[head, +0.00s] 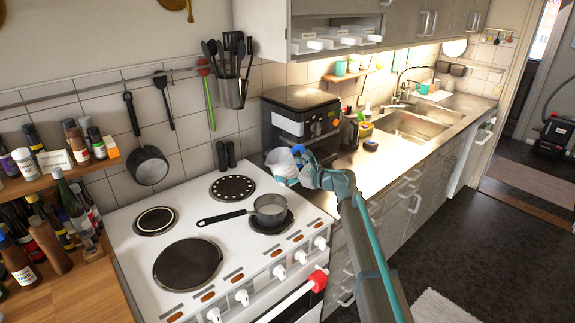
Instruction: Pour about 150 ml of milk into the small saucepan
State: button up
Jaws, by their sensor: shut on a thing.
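The small saucepan (270,205) stands on the front right burner of the white cooker, with its dark handle pointing left. My gripper (300,171) is above and to the right of the pan, near the cooker's right edge. It is shut on a small white and pale blue container (281,163), which I take to be the milk. The container looks tilted to the left, behind and above the pan's rim. I see no clear stream of milk. The fingers partly hide the container, and its opening and contents are too small to make out.
A black toaster oven (302,118) stands close behind my gripper. The cooker top (217,232) has other burners, all bare. A spice shelf (60,178) and bottles are at the left. A utensil pot (232,93) hangs on the wall. The counter (375,175) at right is partly clear.

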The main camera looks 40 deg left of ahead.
jog(key=shift+w+f+b, duration=0.1)
jog(key=shift+f+b, duration=0.15)
jog(key=shift+b, duration=0.5)
jog(key=b, duration=0.2)
jog(key=shift+w+a+b, duration=0.1)
jog(key=shift+b, duration=0.2)
jog(key=shift+n+b, duration=0.3)
jog(key=shift+b, duration=0.45)
jog(key=shift+s+a+r+g+p, duration=0.15)
jog(key=shift+s+r+g+p, duration=0.05)
jog(key=shift+g+p, duration=0.25)
jog(key=shift+s+a+f+m+p, duration=0.15)
jog(key=shift+m+p, duration=0.15)
jog(key=shift+m, duration=0.3)
jog(key=shift+s+a+f+m+g+y, duration=0.1)
jog(key=shift+s+f+m+g+y, duration=0.55)
jog(key=shift+m, duration=0.35)
jog(key=shift+w+r, duration=0.1)
jog(key=shift+w, duration=0.05)
